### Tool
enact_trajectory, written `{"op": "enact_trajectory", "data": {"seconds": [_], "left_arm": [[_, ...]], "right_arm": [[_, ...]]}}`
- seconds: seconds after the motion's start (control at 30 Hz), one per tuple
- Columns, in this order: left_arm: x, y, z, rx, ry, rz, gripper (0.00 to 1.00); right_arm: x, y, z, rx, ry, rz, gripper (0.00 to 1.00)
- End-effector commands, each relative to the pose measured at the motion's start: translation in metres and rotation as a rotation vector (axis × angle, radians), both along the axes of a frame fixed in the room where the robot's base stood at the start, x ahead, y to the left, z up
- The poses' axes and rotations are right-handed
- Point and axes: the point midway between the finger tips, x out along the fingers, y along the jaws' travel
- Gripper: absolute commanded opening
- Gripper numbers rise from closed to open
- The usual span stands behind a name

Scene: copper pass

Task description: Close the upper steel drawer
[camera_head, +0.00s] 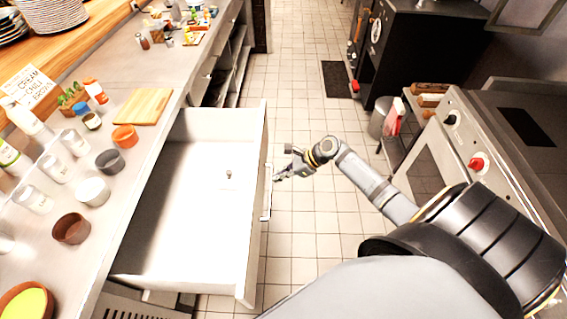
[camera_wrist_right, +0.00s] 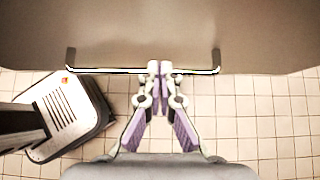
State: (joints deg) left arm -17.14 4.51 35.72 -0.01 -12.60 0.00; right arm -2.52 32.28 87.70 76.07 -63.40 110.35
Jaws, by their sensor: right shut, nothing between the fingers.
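The upper steel drawer (camera_head: 190,190) is pulled far out from under the counter in the head view. Its inside is pale, with one small object lying on its floor. Its front panel carries a bar handle (camera_head: 267,192), which also shows in the right wrist view (camera_wrist_right: 100,69). My right gripper (camera_head: 277,174) is shut and empty, in front of the drawer front by the handle. In the right wrist view its fingertips (camera_wrist_right: 159,68) overlap the middle of the handle bar; I cannot tell if they touch it. My left gripper is not in view.
The counter (camera_head: 150,130) at left holds a cutting board (camera_head: 143,106), bowls, jars and a sign. A black and steel oven (camera_head: 440,150) stands at right, with a bin (camera_head: 383,117) beyond. The tiled floor (camera_head: 300,115) between is mostly clear.

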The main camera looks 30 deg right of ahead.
Motion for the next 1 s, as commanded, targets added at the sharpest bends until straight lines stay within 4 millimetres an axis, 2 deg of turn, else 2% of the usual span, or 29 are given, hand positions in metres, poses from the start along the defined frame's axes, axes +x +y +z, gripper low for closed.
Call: {"op": "enact_trajectory", "data": {"seconds": [0.13, 0.3, 0.8, 1.0], "left_arm": [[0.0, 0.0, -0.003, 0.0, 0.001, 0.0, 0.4], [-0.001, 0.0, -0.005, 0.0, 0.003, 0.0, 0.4], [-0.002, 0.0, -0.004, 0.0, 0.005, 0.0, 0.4], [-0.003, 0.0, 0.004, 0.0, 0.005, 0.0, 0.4]], "right_arm": [[0.011, 0.017, -0.018, 0.003, -0.001, -0.001, 0.0], [0.018, 0.026, -0.03, 0.0, -0.002, -0.001, 0.0], [0.02, 0.029, -0.032, -0.002, -0.002, 0.0, 0.0], [0.028, 0.042, -0.029, 0.001, -0.002, -0.001, 0.0]]}}
